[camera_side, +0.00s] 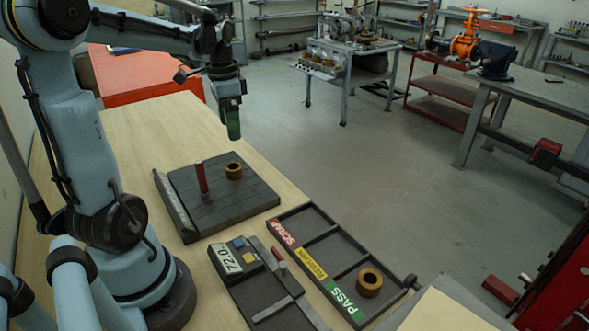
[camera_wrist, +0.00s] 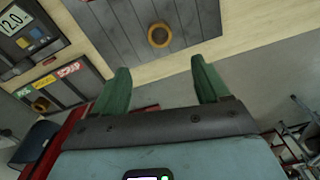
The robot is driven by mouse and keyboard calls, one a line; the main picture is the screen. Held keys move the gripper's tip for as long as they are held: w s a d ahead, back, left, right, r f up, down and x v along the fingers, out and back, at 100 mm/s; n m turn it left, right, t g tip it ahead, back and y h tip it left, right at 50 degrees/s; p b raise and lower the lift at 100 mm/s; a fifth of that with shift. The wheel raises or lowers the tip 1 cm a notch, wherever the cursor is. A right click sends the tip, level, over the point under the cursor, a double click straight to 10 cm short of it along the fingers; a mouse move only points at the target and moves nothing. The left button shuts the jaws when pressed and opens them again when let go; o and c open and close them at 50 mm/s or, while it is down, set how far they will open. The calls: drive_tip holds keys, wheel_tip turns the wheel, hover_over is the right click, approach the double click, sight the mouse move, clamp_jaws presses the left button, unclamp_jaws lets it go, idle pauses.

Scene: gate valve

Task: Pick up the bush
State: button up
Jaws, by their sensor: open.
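A bronze ring-shaped bush (camera_side: 233,170) stands on a dark grey slatted plate (camera_side: 255,195) on the wooden bench. It also shows in the wrist view (camera_wrist: 159,35), ahead of and roughly centred between my fingertips. A second, similar bush (camera_side: 370,283) sits in the compartment by the green PASS label of the dark tray (camera_side: 312,208), and shows at the left of the wrist view (camera_wrist: 40,105). My gripper (camera_side: 234,136) hangs above and clear of the plate. Its two green fingers (camera_wrist: 160,64) are spread wide with nothing between them.
A red upright handle (camera_side: 202,180) stands on the plate just left of the bush. The tray has SCRAP, yellow and PASS labels. Bare bench (camera_side: 150,125) lies behind the plate.

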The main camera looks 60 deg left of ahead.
hover_over(232, 163)
drive_tip(key=f, duration=0.4)
drive_tip(key=d+f, duration=0.1)
drive_tip(key=f, duration=0.1)
drive_tip(key=shift+s, duration=0.2)
drive_tip(key=shift+s+d+f, duration=0.1)
drive_tip(key=shift+d+f, duration=0.05)
drive_tip(key=shift+f, duration=1.4)
drive_tip(key=shift+d+f, duration=0.1)
drive_tip(key=shift+f, duration=1.45)
drive_tip(key=c, duration=1.3)
drive_tip(key=shift+o, duration=0.2)
drive_tip(key=shift+r, duration=0.2)
